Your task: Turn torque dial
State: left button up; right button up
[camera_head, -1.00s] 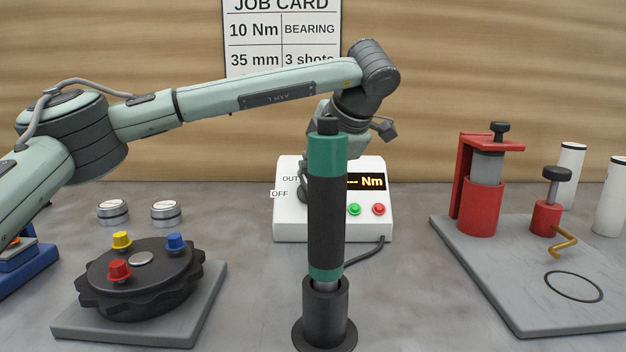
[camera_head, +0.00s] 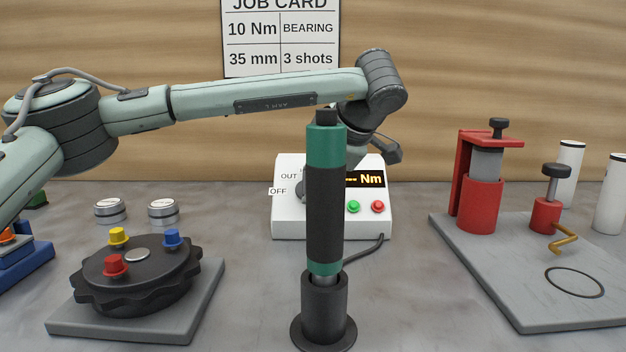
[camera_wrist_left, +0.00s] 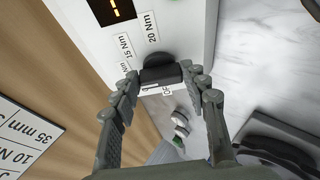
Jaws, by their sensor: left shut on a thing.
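The white torque controller box (camera_head: 290,220) stands at the back middle of the bench, its amber display (camera_head: 372,179) reading dashes and "Nm". Its dark torque dial (camera_head: 301,188) is partly hidden behind the upright green and black driver (camera_head: 325,215) in the head view. In the left wrist view the dial (camera_wrist_left: 158,62) sits between the fingertips of my left gripper (camera_wrist_left: 160,75), which is shut on it. Labels "15 Nm", "20 Nm" and an off mark show around the dial. In the head view my left gripper is hidden behind the driver. My right gripper is not in view.
The driver stands in a black holder (camera_head: 324,325) in front of the box. A black turntable (camera_head: 140,280) with coloured pegs is at left. A grey plate (camera_head: 510,290) with a red press (camera_head: 481,205) is at right. A job card (camera_head: 281,45) hangs behind.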

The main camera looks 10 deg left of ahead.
pick_arm(q)
jog(key=o, duration=1.2)
jog(key=shift+c, duration=0.2)
jog(key=v, duration=1.2)
jog(key=shift+r, duration=0.1)
